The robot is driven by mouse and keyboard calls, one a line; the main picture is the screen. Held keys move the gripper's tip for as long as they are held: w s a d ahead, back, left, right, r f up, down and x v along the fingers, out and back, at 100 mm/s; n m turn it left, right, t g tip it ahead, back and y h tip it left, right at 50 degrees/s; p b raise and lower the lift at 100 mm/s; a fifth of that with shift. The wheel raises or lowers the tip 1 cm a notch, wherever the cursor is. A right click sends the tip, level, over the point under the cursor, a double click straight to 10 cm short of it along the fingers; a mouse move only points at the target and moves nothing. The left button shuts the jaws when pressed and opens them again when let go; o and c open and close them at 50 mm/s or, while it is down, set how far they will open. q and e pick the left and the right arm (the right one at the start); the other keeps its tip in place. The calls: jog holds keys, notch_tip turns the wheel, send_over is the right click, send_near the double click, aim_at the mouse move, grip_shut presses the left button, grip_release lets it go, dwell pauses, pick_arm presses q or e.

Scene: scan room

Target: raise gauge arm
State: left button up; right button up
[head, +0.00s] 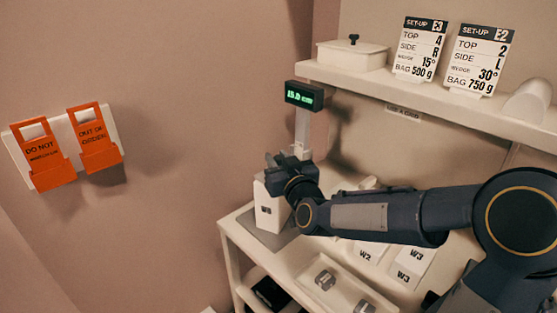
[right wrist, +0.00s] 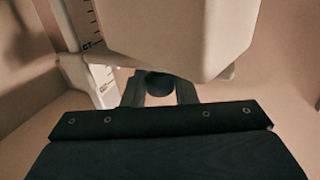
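The height gauge has a pale upright post (head: 302,128) with a green-lit display (head: 305,96) that seems to read 15.0 cm. In the right wrist view its scale (right wrist: 104,78) runs down at the left, and a large pale body, likely the gauge arm (right wrist: 180,35), fills the upper middle. A dark round knob (right wrist: 160,84) shows below that body. My right gripper (head: 277,168) is at the post in the head view. In the right wrist view its fingers (right wrist: 161,94) stand close on both sides of the knob, seemingly shut on it. My left gripper is not in view.
A pale box (head: 268,210) stands under my right gripper on the bench. Wedges marked W2 (head: 369,252) and W3 (head: 411,260) lie to the right, below my forearm. The upper shelf (head: 440,98) holds a lidded box (head: 352,54) and set-up cards (head: 420,48). Orange tags (head: 42,155) hang on the left wall.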

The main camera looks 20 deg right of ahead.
aim_at(279, 157)
grip_shut()
notch_tip(279, 157, up, 5)
jog(key=shift+r+p, duration=0.1)
jog(key=shift+p, duration=1)
jog(key=shift+r, duration=0.2)
jog(key=o, duration=0.5)
grip_release()
jog(key=s, duration=0.7)
jog(key=shift+s+a+b, duration=0.25)
jog(key=shift+s+b, duration=0.05)
jog(key=shift+s, duration=0.1)
